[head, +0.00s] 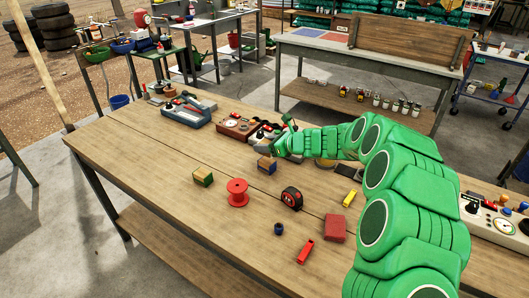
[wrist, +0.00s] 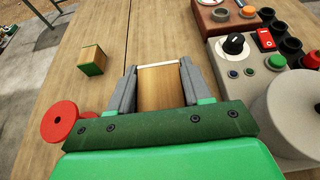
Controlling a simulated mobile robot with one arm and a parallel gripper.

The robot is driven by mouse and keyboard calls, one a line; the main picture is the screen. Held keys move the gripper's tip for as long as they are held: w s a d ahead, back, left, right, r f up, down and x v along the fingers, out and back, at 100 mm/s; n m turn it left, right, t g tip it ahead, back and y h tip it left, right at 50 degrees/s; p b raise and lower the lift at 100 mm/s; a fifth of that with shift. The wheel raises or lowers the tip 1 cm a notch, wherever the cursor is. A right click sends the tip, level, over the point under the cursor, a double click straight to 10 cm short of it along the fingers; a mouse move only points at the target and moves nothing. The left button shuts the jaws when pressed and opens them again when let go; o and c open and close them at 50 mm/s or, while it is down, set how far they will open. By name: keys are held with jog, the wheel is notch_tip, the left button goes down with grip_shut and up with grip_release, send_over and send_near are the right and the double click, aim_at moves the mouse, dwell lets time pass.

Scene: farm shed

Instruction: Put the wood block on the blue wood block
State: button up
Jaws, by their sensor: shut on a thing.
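My gripper (head: 268,152) reaches in from the right, low over the table. In the wrist view its two grey fingers (wrist: 158,88) are shut on a wood block (wrist: 160,88), tan with a pale far edge. In the head view a tan block with a dark blue side (head: 266,165) shows right at the fingertips. I cannot tell whether it is the held block or one just below it. Another block, tan with green sides (head: 203,177), stands apart to the left on the table; it also shows in the wrist view (wrist: 92,60).
A red spool (head: 237,192) and a tape measure (head: 292,198) lie nearer the front. Control boxes (head: 237,126) stand behind my gripper. A red block (head: 335,228) and several small parts lie to the right. The table's left front (head: 150,165) is clear.

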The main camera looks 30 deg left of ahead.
jog(key=shift+w+a+f, duration=0.3)
jog(key=shift+f, duration=1.65)
jog(key=shift+f, duration=0.1)
jog(key=o, duration=1.1)
jog(key=shift+c, duration=0.2)
jog(key=shift+d+r, duration=0.25)
jog(key=shift+d, duration=0.1)
jog(key=v, duration=1.1)
jog(key=shift+d, duration=0.2)
